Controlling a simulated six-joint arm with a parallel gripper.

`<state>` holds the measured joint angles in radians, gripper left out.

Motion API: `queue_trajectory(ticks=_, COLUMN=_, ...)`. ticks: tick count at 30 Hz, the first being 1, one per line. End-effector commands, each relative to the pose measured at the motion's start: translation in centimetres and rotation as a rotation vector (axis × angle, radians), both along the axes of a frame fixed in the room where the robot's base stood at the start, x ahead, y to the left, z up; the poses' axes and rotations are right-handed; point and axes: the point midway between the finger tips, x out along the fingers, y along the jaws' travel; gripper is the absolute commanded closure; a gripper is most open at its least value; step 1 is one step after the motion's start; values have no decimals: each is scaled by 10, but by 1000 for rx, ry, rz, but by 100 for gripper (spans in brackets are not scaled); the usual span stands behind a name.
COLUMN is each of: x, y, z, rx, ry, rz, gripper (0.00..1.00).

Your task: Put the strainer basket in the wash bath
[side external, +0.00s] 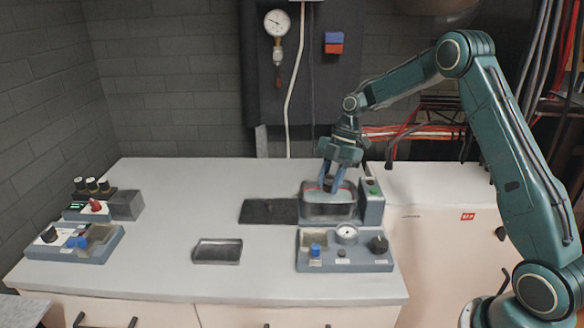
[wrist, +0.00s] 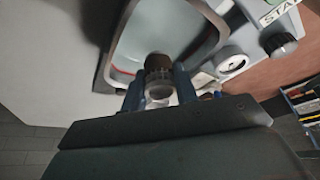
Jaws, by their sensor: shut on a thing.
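My gripper (side external: 331,186) is at the wash bath (side external: 328,213), with its blue fingers reaching down over the bath's opening. In the wrist view, the fingers (wrist: 158,88) are shut on a small round part with a brown top and a ribbed grey body, which I take to be the strainer basket (wrist: 158,76). The bath (wrist: 212,47) lies beyond it, a grey-rimmed box with a pale inside and a red line on its wall. In the side view the basket is mostly hidden between the fingers. I cannot tell whether it touches the bath's floor.
A control box (side external: 345,262) with a blue knob, gauge and black knob stands in front of the bath. A green-buttoned unit (side external: 373,202) adjoins its right. A dark mat (side external: 268,212) lies left of it, a shallow black tray (side external: 217,251) nearer. Control boxes (side external: 75,243) stand far left.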

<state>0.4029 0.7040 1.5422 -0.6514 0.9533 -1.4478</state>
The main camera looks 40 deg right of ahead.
Motion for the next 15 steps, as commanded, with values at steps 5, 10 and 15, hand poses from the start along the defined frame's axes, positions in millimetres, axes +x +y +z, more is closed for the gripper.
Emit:
queue_trajectory(ticks=5, x=0, y=0, z=-2, rx=0, ry=0, rz=-1, gripper=93)
queue_trajectory(ticks=10, x=0, y=1, z=-8, rx=1, ry=1, rz=-1, gripper=93)
queue_trajectory(ticks=15, x=0, y=1, z=-18, rx=1, ry=3, rz=0, gripper=93)
